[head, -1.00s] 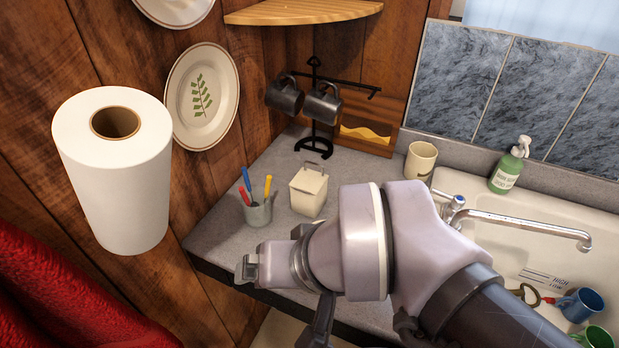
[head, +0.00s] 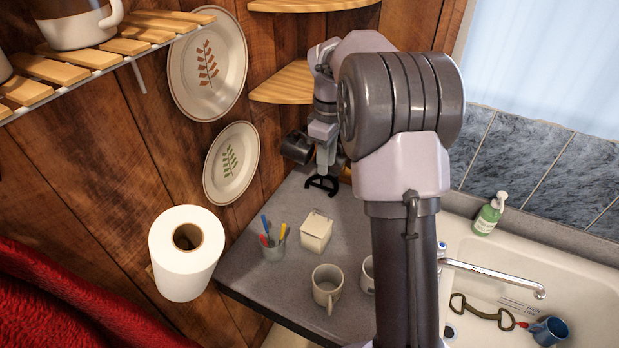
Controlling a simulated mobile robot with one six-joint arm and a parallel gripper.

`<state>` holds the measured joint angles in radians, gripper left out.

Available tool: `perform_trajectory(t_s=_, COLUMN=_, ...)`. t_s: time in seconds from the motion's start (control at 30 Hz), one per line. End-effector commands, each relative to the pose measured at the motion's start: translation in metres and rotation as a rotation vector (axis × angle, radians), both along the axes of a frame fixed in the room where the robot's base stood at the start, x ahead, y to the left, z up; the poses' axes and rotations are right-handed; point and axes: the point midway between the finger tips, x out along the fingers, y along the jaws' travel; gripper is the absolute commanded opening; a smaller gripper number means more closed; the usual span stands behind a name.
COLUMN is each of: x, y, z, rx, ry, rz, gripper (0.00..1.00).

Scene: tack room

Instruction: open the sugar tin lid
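The sugar tin appears to be the small cream square box (head: 316,234) on the grey counter, beside the cup of pens. Its lid looks closed, with a thin handle on top.
A pen cup (head: 272,248) stands left of the tin. A cream mug (head: 327,288) stands in front, another mug (head: 367,276) is partly behind my arm. The sink (head: 480,262) is right, a paper roll (head: 186,252) left.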

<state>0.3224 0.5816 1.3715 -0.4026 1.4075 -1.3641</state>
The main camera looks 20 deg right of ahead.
Motion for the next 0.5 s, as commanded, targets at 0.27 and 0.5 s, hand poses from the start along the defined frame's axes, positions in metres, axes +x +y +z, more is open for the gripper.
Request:
perform_trajectory(t_s=0.27, x=-0.001, y=0.001, z=-0.072, rx=0.002, ry=0.004, rz=0.001, gripper=0.27)
perform_trajectory(t_s=0.5, x=-0.001, y=0.002, z=-0.136, rx=0.002, ry=0.002, rz=0.0, gripper=0.27)
